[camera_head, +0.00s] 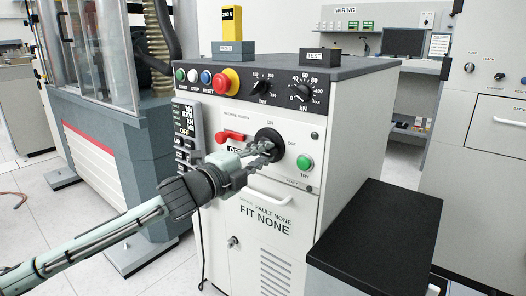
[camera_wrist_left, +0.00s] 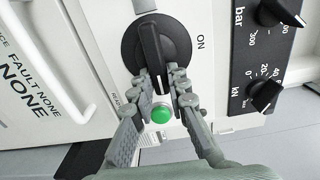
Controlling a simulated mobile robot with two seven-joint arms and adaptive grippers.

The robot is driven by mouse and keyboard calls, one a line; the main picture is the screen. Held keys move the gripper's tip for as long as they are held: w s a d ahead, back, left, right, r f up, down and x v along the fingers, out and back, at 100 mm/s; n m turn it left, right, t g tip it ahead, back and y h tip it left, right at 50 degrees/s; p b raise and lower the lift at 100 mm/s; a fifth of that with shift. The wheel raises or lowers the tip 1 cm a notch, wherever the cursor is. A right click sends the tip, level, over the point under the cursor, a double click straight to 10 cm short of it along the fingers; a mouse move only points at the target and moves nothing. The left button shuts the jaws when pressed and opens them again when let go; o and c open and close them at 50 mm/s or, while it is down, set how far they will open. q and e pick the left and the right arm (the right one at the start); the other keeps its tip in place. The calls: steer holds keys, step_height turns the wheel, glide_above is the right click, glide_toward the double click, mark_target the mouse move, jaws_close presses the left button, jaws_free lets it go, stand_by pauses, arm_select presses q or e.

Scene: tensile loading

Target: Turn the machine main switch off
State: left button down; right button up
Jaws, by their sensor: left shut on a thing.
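The main switch (camera_head: 269,138) is a black rotary knob on the white machine's front panel, with ON printed above it and OFF to its right. In the left wrist view its ridged handle (camera_wrist_left: 151,48) lies crosswise to the ON mark, which is at the right there. My left gripper (camera_head: 264,150) reaches in from the left and is shut on the handle. In the left wrist view its two fingertips (camera_wrist_left: 164,80) pinch the handle's lower end, hiding part of it. My right gripper is not in view.
A green button (camera_head: 304,162) sits just right of the switch, a red lever (camera_head: 231,136) to its left. Above are a red emergency button (camera_head: 227,80) and two dials (camera_head: 300,92). A white drawer handle (camera_head: 268,199) juts out below. A black-topped cabinet (camera_head: 375,225) stands at right.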

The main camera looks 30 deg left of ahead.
arm_select(q)
steer(key=shift+f, duration=0.1)
stand_by(0.3)
steer(key=c, duration=1.5)
jaws_free()
steer(key=s, duration=0.8)
steer(key=s+a, duration=0.1)
steer(key=s, duration=0.3)
